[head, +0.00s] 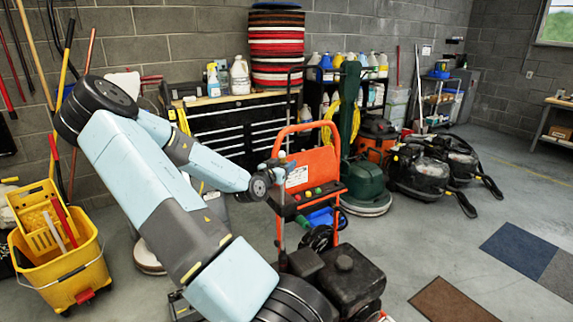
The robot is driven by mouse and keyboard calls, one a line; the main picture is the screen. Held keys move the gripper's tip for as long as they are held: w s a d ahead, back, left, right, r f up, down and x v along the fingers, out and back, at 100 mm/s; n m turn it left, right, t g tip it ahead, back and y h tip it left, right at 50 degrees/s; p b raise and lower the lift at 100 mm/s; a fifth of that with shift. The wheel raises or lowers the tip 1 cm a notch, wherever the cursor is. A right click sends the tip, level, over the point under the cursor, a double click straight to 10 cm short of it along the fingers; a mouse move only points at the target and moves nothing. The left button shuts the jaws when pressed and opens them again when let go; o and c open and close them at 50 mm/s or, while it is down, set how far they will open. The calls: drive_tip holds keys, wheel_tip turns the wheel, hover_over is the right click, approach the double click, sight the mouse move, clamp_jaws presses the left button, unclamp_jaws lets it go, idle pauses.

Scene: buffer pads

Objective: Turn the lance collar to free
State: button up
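An orange-framed machine (303,150) with a panel and a black engine (350,272) stands in front of me, a little right of centre. A thin upright rod (281,232), which looks like the lance, runs along the left side of its frame. I cannot make out the collar; it is too small or hidden by my gripper. My light blue arm reaches across from the left. My gripper (279,168) is at the rod, near the panel's left edge. It is too small to tell whether its fingers are open, shut or touching the rod.
A yellow mop bucket (72,262) stands at the left. Behind the machine are a black tool chest (225,125), a stack of round pads (277,48) and a green floor machine (366,187). Black vacuums (425,170) stand at the right. The right floor is clear apart from flat mats (528,250).

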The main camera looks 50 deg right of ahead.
drive_tip(key=shift+s, duration=0.1)
drive_tip(key=c, duration=0.5)
drive_tip(key=shift+d+r+n+t, duration=0.1)
drive_tip(key=shift+n+t, duration=0.3)
drive_tip(key=shift+t, duration=0.2)
drive_tip(key=shift+n+t+y, duration=0.3)
drive_tip(key=shift+n+t, duration=0.1)
drive_tip(key=shift+t, duration=0.2)
